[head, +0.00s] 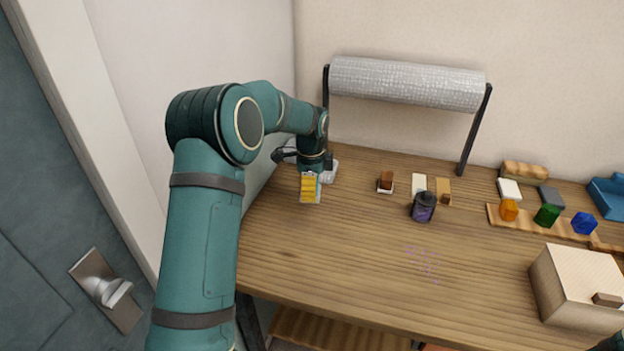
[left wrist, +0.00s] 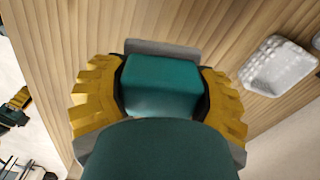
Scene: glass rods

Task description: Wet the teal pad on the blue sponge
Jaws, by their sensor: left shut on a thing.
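My left gripper (head: 311,190) is over the left back part of the table, pointing down. In the left wrist view its yellow fingers (left wrist: 160,95) are shut on a teal block, which I take as the teal pad (left wrist: 160,80). A grey flat edge (left wrist: 163,48) shows beyond the block. A white shallow dish (left wrist: 278,65) stands on the table beside the held block, apart from it; it also shows partly behind the gripper in the head view (head: 330,172). I cannot make out a blue sponge.
A dark purple jar (head: 423,207) stands mid-table, with purple marks (head: 425,262) in front. A silvery roll (head: 405,82) hangs on a stand at the back. Orange, green and blue glass pieces (head: 547,215) and a pale box (head: 580,285) are at right. The left front table is clear.

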